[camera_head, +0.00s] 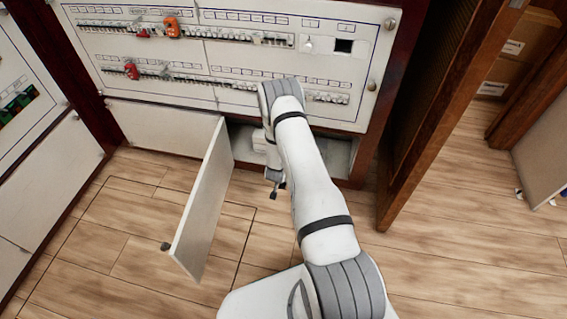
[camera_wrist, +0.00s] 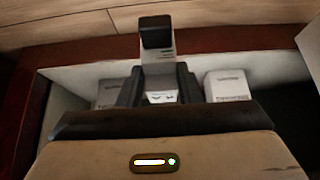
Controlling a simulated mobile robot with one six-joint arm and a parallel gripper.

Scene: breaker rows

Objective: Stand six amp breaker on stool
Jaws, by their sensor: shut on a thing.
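My gripper (camera_wrist: 159,88) is shut on a small white breaker (camera_wrist: 158,68) with a black end; faint marks on it are too small to read, so I cannot confirm six amps. The breaker stands up between the two dark fingers in the wrist view. In the head view my gripper (camera_head: 275,181) is at the mouth of the open low compartment, beside its swung-out door. The held breaker is hard to make out there. I see no stool in either view.
The open white door (camera_head: 205,205) juts out left of my arm. White boxes (camera_wrist: 228,86) sit in the compartment on both sides of my gripper. The breaker panel (camera_head: 230,62) is above. A brown wooden door (camera_head: 440,110) stands to the right. Floor is clear right of my arm.

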